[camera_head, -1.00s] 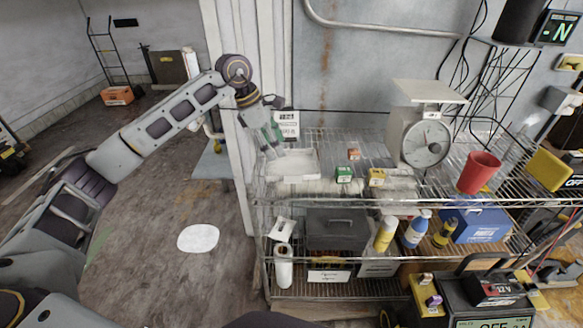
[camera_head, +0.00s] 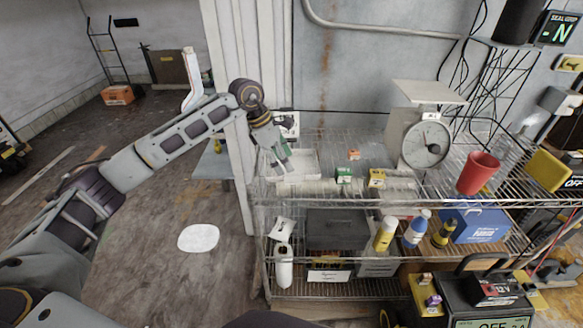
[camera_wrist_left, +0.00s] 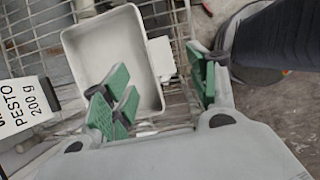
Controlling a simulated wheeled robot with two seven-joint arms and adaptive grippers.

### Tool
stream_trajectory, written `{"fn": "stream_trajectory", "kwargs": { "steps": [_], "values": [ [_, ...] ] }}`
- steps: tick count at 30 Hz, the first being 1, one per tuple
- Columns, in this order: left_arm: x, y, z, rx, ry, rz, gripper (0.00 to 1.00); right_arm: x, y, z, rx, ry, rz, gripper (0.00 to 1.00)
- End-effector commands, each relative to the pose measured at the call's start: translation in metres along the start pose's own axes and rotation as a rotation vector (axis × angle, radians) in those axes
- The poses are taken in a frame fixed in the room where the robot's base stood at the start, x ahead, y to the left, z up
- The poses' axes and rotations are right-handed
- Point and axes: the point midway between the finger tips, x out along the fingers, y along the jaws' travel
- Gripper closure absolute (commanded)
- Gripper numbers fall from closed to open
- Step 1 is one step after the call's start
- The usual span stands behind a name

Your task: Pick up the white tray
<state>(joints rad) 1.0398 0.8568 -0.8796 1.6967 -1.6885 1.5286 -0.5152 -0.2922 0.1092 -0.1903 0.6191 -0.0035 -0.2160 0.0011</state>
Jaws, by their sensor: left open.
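The white tray (camera_head: 306,163) is a shallow rectangular tray on the left end of the wire rack's top shelf. It also shows in the wrist view (camera_wrist_left: 108,42), where its inside looks empty. My left gripper (camera_head: 276,160) is open over the tray's left side, pointing down. In the wrist view the gripper (camera_wrist_left: 160,90) has one green-padded finger over the tray's inside and the other past its right rim. I cannot tell whether a finger touches the tray. My right gripper is not in view.
A green box (camera_head: 344,174), a yellow box (camera_head: 377,177) and a small orange box (camera_head: 354,154) lie right of the tray. A scale (camera_head: 422,142) and a red cup (camera_head: 478,173) stand further right. A PESTO label (camera_wrist_left: 22,103) is close by the tray.

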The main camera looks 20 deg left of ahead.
Motion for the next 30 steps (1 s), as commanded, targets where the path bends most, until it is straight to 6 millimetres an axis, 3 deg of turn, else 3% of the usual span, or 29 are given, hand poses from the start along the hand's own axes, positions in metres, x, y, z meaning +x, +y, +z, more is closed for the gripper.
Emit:
{"fn": "stream_trajectory", "kwargs": {
  "steps": [6, 14, 23, 30],
  "values": [
    [0.023, 0.0, 0.0, 0.0, 0.001, -0.002, 0.41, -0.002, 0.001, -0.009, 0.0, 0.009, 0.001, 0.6],
    [0.028, 0.0, 0.0, 0.0, 0.001, 0.0, 0.41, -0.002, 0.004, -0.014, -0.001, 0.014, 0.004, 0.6],
    [0.032, 0.0, -0.001, -0.001, 0.001, -0.002, 0.41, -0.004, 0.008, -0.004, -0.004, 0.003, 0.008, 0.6],
    [0.054, 0.0, -0.004, -0.001, 0.001, -0.003, 0.41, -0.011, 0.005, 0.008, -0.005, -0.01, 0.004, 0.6]
  ]
}}
